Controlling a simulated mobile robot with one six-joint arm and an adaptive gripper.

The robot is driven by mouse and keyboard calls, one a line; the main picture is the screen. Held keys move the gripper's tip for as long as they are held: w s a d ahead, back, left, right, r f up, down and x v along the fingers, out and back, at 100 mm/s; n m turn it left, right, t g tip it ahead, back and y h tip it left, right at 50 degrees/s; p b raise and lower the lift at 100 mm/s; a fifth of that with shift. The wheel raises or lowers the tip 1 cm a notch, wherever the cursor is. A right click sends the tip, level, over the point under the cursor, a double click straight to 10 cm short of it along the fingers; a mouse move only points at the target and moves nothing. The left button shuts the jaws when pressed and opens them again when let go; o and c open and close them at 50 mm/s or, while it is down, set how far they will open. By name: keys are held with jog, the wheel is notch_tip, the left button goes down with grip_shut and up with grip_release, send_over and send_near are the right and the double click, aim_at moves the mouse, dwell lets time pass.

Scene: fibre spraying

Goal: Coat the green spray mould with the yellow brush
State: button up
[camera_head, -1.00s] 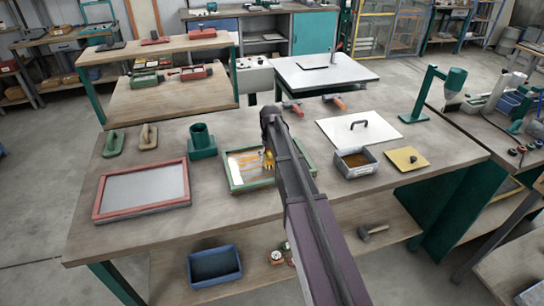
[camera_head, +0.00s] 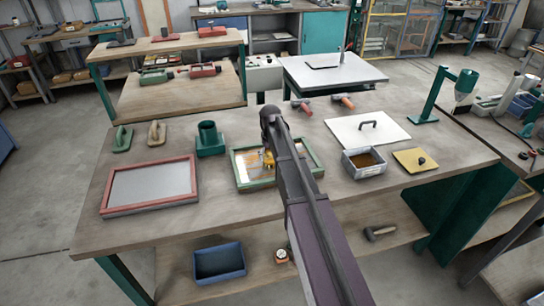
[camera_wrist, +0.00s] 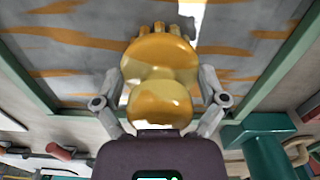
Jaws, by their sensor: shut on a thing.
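The green spray mould (camera_head: 241,184) is a green-framed tray lying on the workbench, partly hidden behind my arm in the head view. In the wrist view its green frame (camera_wrist: 32,95) surrounds a grey surface (camera_wrist: 90,65) with several orange-yellow streaks and bare grey between them. My gripper (camera_wrist: 160,95) is shut on the yellow brush (camera_wrist: 158,55). The brush's bristle end points to the mould surface inside the frame; whether it touches I cannot tell. In the head view the brush (camera_head: 268,160) shows as a small yellow spot over the mould.
A red-framed screen (camera_head: 150,186) lies left of the mould, and a green cup-shaped holder (camera_head: 210,140) stands behind it. A metal tin with brown contents (camera_head: 363,164), a yellow plate (camera_head: 415,161) and a white board with a handle (camera_head: 367,130) lie to the right.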

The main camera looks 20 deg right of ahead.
jog(key=shift+a, duration=1.45)
jog(key=shift+a, duration=1.55)
jog(key=shift+w, duration=0.1)
jog(key=shift+w, duration=1.4)
jog(key=shift+d, duration=0.1)
jog(key=shift+d, duration=1.5)
jog(key=shift+s, duration=0.1)
